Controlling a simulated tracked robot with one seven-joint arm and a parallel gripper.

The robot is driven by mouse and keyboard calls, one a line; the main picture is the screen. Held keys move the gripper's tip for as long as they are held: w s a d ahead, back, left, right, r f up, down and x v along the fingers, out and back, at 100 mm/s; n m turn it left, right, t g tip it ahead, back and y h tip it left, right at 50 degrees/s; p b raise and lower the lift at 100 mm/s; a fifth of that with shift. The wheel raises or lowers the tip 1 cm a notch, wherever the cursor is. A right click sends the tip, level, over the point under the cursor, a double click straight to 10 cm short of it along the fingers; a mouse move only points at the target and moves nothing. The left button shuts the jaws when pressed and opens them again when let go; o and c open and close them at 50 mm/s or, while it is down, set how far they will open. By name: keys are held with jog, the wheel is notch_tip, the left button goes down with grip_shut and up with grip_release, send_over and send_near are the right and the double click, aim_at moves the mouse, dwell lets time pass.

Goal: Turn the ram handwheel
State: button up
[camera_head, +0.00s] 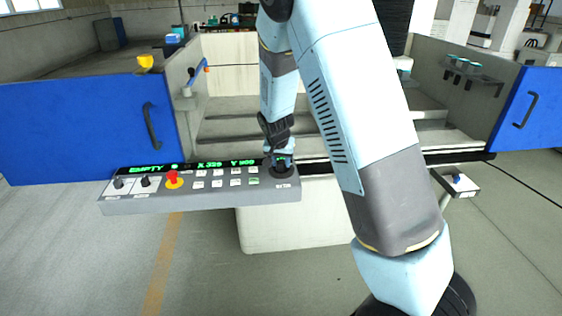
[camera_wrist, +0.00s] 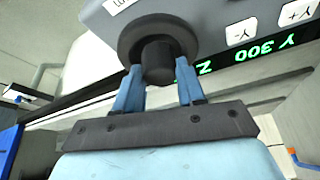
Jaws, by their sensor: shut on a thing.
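The ram handwheel (camera_head: 283,171) is a dark round knob at the right end of the grey control panel (camera_head: 205,203). In the wrist view the handwheel (camera_wrist: 134,39) shows as a wide black disc with a smaller black hub at its middle. My gripper (camera_head: 279,160) comes down onto it from above. In the wrist view the two blue fingers of my gripper (camera_wrist: 159,78) stand on either side of the hub and are shut on it. The fingers and arm hide part of the handwheel in the head view.
The panel carries a red emergency stop button (camera_head: 173,179), two black knobs, white keys and a green display reading EMPTY. Blue doors (camera_head: 85,125) stand open at left and right. A small panel (camera_head: 457,182) sits right of my arm. Floor in front is clear.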

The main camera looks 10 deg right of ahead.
dwell(0.6)
jog(key=o, duration=1)
jog(key=shift+o, duration=0.2)
jog(key=v, duration=1.3)
jog(key=shift+r, duration=0.4)
jog(key=shift+a, duration=0.1)
jog(key=s+d+r+n, duration=0.1)
jog(key=s+d+r, duration=0.3)
jog(key=s, duration=0.6)
jog(key=s+d+r+n+y, duration=0.1)
jog(key=s+d+r, duration=0.3)
jog(key=s, duration=0.7)
jog(key=s+d+r+n+t, duration=0.1)
jog(key=s+d+r+n, duration=0.1)
jog(key=s+d+r, duration=0.2)
jog(key=s+r, duration=0.3)
jog(key=s, duration=0.3)
jog(key=shift+s+d+r+y, duration=0.15)
jog(key=shift+d+r+y, duration=0.15)
jog(key=shift+d+r, duration=0.05)
